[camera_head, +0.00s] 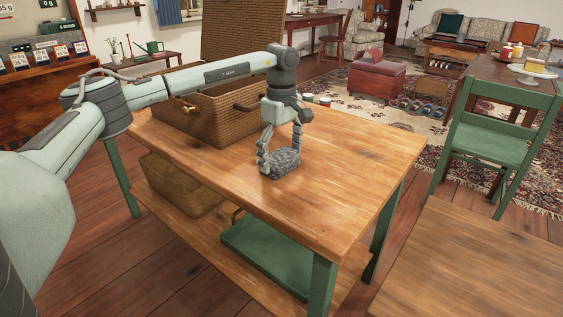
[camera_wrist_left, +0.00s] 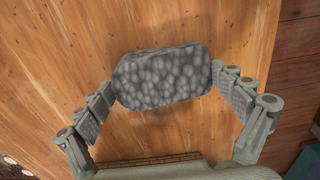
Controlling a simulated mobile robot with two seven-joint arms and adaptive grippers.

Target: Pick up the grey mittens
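The grey mittens (camera_head: 281,163) are a knobbly dark-grey bundle at the table top, near its middle. My left gripper (camera_head: 279,155) points down over them with one finger at each end. In the left wrist view the mittens (camera_wrist_left: 163,77) fill the space between the fingertips of my left gripper (camera_wrist_left: 162,82), and no gap shows at either end. The gripper looks shut on them. They seem to be at or just above the wood; I cannot tell whether they still touch it. My right gripper is not in view.
A wooden table (camera_head: 345,160) with green legs bears a large open wicker basket (camera_head: 225,115) behind the gripper. Small cans (camera_head: 325,102) stand near the back edge. A green chair (camera_head: 495,140) and another wooden table top (camera_head: 480,265) are at the right. The table's right side is clear.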

